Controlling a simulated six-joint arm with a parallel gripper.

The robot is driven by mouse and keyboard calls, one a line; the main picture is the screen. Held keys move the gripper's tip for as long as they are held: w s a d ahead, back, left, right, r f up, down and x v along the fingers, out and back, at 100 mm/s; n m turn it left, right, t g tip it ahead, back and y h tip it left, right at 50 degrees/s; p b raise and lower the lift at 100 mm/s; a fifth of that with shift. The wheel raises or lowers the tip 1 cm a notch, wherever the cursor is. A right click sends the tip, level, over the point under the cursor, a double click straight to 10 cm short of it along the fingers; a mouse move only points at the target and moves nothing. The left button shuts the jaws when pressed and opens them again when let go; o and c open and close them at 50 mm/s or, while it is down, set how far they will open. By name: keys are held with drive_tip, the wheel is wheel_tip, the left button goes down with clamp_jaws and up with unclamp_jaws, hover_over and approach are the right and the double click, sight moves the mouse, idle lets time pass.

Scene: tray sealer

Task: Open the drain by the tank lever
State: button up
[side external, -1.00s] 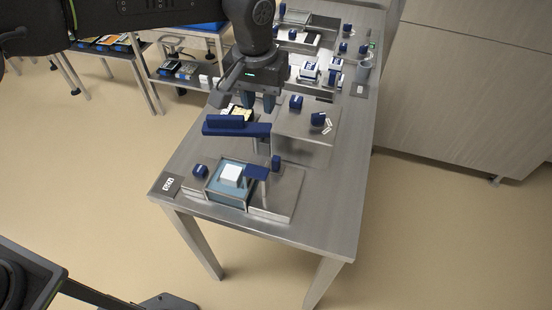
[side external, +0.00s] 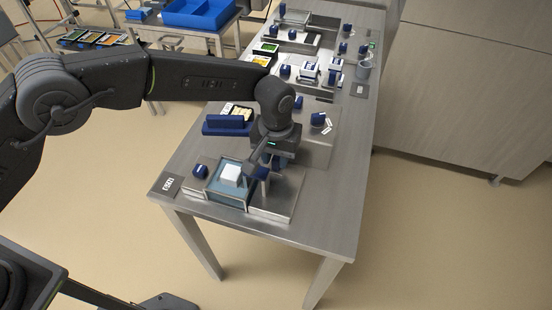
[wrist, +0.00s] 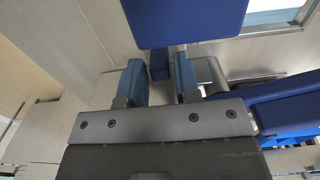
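The tank (side external: 211,195), a clear-walled basin with bluish water and a white block in it, stands at the table's near end. A blue upright lever handle (wrist: 159,72) stands on the metal base to its right; in the side view my gripper largely hides it. My gripper (side external: 274,162) is low over that base. In the wrist view my gripper (wrist: 160,62) is open, its two blue-padded fingers apart on either side of the handle. Whether they touch it I cannot tell.
A blue plate (wrist: 185,22) on a post stands close to my fingers, beside the tank. A long blue bar (side external: 228,126) lies behind the tank. A blue knob (side external: 200,171) sits left of it. Other stations fill the table's far end.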

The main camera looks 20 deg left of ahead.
drive_tip(key=shift+f, duration=0.85)
drive_tip(key=shift+c, duration=0.2)
clamp_jaws()
